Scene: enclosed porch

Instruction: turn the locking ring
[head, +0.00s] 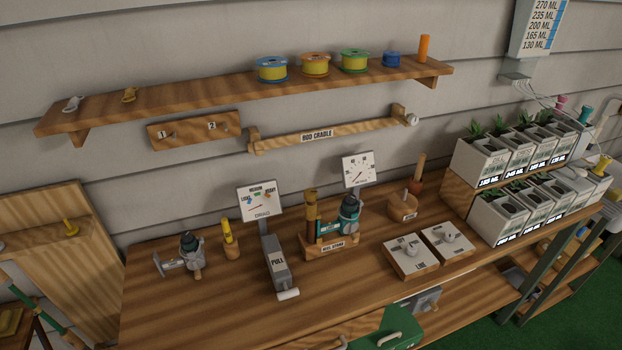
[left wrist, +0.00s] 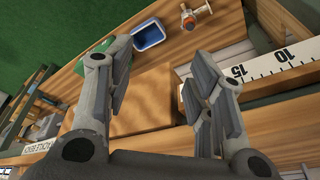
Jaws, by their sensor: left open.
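I cannot make out a part that is surely the locking ring. In the head view a teal and black fishing reel (head: 345,219) sits on the wooden reel stand (head: 330,243). A second, grey and dark reel (head: 188,255) stands on the left part of the workbench (head: 205,309). My left gripper (left wrist: 170,66) shows only in the left wrist view, open, with nothing between its fingers. Wood surfaces lie beyond it. My right gripper is in neither view.
A drag gauge (head: 260,205) with a grey pull block (head: 276,262) stands between the reels. Two knob boxes (head: 410,259) and planters (head: 500,217) stand to the right. The left wrist view shows a blue tray (left wrist: 148,34), an orange and metal item (left wrist: 191,18) and a ruler (left wrist: 272,68).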

